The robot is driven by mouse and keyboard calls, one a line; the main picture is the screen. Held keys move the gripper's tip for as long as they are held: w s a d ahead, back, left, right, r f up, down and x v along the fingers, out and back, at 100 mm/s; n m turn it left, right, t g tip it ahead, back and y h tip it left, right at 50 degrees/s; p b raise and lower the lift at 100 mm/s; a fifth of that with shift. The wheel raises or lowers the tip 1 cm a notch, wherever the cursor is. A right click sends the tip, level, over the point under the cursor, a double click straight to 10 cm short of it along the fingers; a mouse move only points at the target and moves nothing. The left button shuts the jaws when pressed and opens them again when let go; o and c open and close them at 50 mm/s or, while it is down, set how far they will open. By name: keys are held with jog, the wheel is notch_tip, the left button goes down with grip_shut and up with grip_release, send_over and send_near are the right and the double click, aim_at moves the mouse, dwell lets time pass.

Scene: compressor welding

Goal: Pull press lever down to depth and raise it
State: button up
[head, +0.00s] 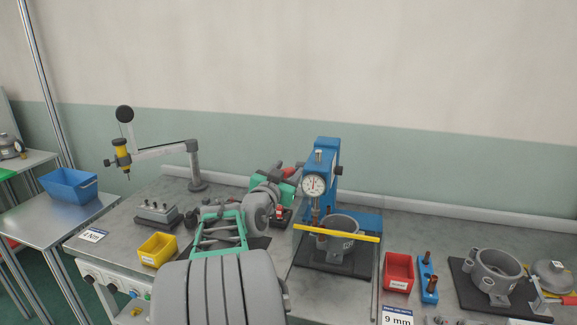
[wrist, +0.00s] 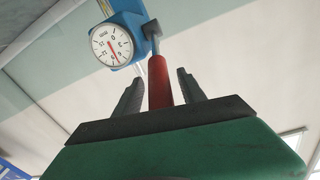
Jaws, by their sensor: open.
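The blue press (head: 328,160) stands on the bench, with a round dial gauge (head: 313,185) on its front. The gauge also shows at the upper left of the wrist view (wrist: 112,45). The press lever has a red grip (wrist: 158,80) on a grey rod running up to the blue press head. In the head view the red grip (head: 291,172) is small, left of the press and partly hidden by my gripper. My gripper (wrist: 160,84) is open, with one dark finger on each side of the red grip. Contact with the fingers cannot be told.
A grey housing (head: 341,226) sits under the press, with a yellow bar (head: 336,233) across it. A red bin (head: 398,272) and a blue holder (head: 428,280) stand to the right. A yellow bin (head: 158,250) and a yellow tool on a jointed stand (head: 122,153) are at left.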

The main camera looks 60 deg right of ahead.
jog(key=shift+d, duration=0.5)
jog(key=shift+w, duration=0.1)
grip_shut()
jog(key=shift+f, duration=0.1)
dwell(0.9)
